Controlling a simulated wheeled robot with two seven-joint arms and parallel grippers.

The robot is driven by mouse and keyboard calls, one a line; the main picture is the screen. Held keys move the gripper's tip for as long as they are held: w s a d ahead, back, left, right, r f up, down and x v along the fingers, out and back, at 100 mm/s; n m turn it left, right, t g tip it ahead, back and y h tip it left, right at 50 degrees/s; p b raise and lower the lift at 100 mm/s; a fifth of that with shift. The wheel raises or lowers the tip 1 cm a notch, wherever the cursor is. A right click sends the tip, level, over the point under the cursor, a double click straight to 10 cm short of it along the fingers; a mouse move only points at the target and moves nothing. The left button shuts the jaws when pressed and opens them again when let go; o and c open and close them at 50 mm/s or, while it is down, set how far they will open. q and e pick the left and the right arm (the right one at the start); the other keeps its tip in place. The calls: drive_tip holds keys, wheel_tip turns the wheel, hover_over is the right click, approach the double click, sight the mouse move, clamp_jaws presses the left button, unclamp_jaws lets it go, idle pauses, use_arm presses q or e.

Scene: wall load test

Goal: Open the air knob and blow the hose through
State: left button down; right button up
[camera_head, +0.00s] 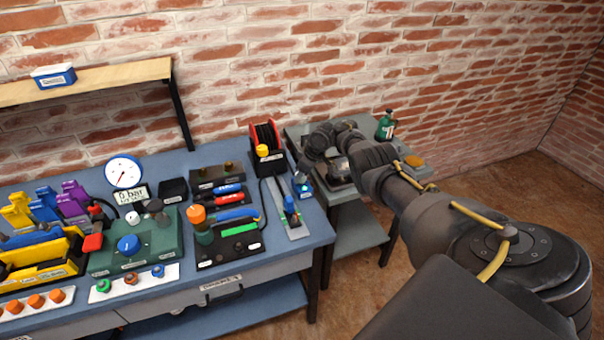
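A green panel (153,262) on the blue bench carries a blue knob (128,244), possibly the air knob. Behind it a round white gauge (123,172) stands above a display (132,194) reading "0 bar". A red-framed reel (265,134) wound with something black, perhaps the hose, stands at the bench's back right. A thin black line runs down from near it. My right gripper (305,180) is at the bench's right edge, over a small blue thing (306,191); its fingers are too small and dark to read. My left gripper is out of view.
Yellow and purple clamps (75,193) crowd the left. A grey side table (357,222) holds a green bottle (385,126). A shelf (105,79) hangs above.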

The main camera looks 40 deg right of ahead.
drive_tip(key=shift+o, duration=1)
drive_tip(key=shift+r, duration=0.3)
drive_tip(key=p+v, duration=0.2)
drive_tip(key=v, duration=0.8)
drive_tip(key=shift+s+p, duration=0.2)
drive_tip(key=shift+p, duration=0.2)
drive_tip(key=shift+d, duration=0.1)
